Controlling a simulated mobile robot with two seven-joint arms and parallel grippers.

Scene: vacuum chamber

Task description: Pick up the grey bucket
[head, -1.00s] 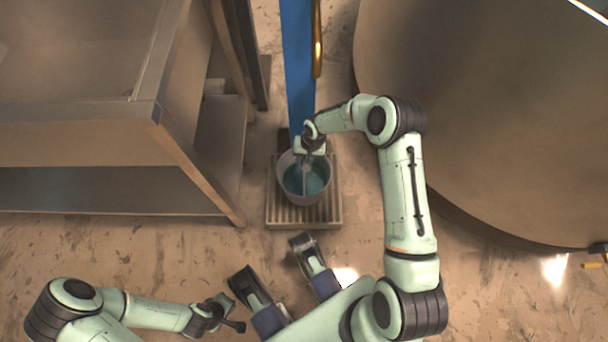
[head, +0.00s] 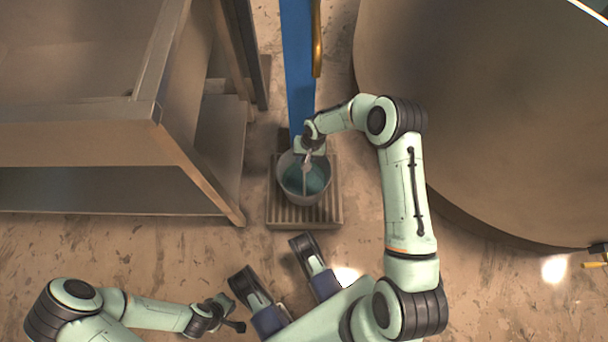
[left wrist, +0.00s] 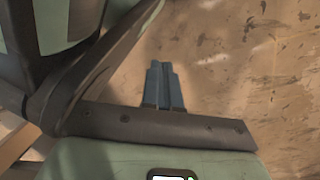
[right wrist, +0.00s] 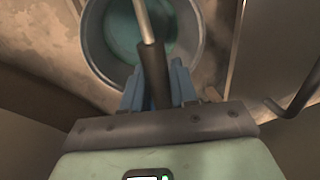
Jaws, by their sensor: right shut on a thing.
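The grey bucket (head: 305,200) is over the slatted pallet, with blue-green contents inside. I cannot tell whether its base touches the slats. My right gripper (head: 307,154) is above its far rim and shut on its handle. In the right wrist view, the blue fingers (right wrist: 157,88) close around the dark grip of the handle (right wrist: 152,65), and the bucket's rim (right wrist: 92,50) shows beyond. My left gripper (head: 232,318) is low in the head view, away from the bucket. Its blue fingers (left wrist: 164,86) are together and empty in the left wrist view.
The slatted pallet (head: 306,217) stands on a stained floor. A brown metal frame (head: 190,170) is close on the left, and a large round brown body (head: 480,120) is on the right. A blue post (head: 298,70) rises behind the bucket. Bare floor lies in front.

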